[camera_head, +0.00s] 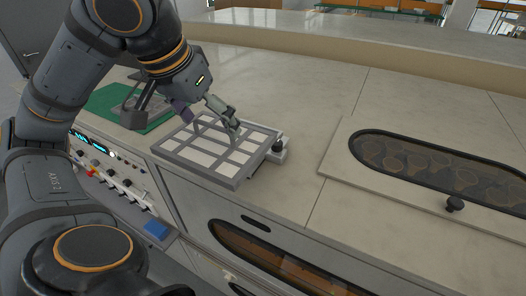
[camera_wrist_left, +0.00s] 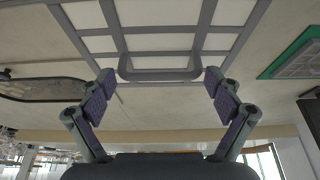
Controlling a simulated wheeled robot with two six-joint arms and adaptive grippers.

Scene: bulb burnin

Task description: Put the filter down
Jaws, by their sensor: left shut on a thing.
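The filter (camera_head: 238,182) is a flat grey square frame with pale panels and a raised grey bar handle across its middle. It is near the counter's front edge, over or on a small metal fixture (camera_head: 279,151) that shows at its right side. I cannot tell if its underside touches anything. My left gripper (camera_head: 208,121) is at the handle from above, its fingers closed on the handle. In the left wrist view the filter (camera_wrist_left: 160,43) fills the upper middle, with the purple-padded fingers (camera_wrist_left: 160,82) at the handle's two ends. My right gripper is not in view.
A green mat (camera_head: 101,98) with a grey stand (camera_head: 134,116) lies left of the filter, partly behind my arm. A panel with a dark oval window (camera_head: 440,168) and black knob is at the right. Controls (camera_head: 112,177) line the front below. The counter behind is clear.

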